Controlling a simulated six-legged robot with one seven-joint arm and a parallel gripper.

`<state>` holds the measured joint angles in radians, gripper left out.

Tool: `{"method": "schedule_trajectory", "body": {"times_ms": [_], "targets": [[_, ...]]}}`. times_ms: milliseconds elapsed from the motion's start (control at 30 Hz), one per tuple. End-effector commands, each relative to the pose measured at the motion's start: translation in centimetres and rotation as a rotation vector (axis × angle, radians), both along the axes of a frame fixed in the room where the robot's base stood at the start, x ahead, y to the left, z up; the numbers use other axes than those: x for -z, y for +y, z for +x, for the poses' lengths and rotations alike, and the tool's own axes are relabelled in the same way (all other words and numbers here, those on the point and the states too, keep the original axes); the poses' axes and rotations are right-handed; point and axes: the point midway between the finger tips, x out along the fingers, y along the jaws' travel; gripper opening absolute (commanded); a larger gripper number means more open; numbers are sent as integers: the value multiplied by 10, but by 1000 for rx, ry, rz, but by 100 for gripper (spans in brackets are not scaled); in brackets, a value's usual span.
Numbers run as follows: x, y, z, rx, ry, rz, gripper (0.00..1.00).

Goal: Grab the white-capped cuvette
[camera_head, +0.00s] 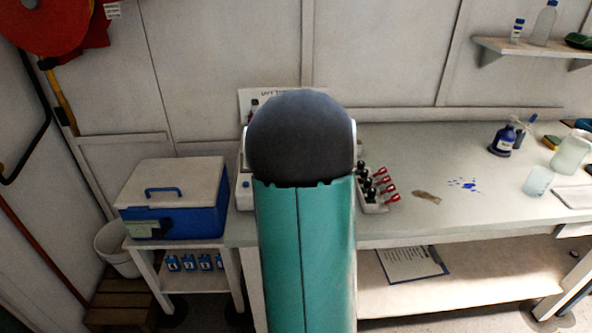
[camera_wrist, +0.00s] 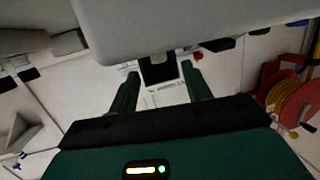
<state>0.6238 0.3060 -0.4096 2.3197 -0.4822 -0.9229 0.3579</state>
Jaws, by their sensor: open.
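A small white rack (camera_head: 372,208) stands on the bench just right of my arm in the head view. It holds several cuvettes with red caps (camera_head: 387,183) and dark caps. I cannot make out a white-capped cuvette in either view; my arm hides part of the bench there. The gripper is hidden in the head view.
A white device (camera_head: 244,190) is partly hidden behind my arm. A blue cooler box (camera_head: 200,205) stands on a low side table at left. A dark blue bottle (camera_head: 502,141) and beakers (camera_head: 538,181) stand at right. The bench between has blue spots and is mostly clear.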

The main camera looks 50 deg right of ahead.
Motion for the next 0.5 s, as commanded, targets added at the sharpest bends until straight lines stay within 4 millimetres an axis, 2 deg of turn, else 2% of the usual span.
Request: {"method": "schedule_trajectory", "body": {"times_ms": [300,500], "targets": [[10,-27,31,1,2,0,49],[11,-32,37,1,1,0,49]]}}
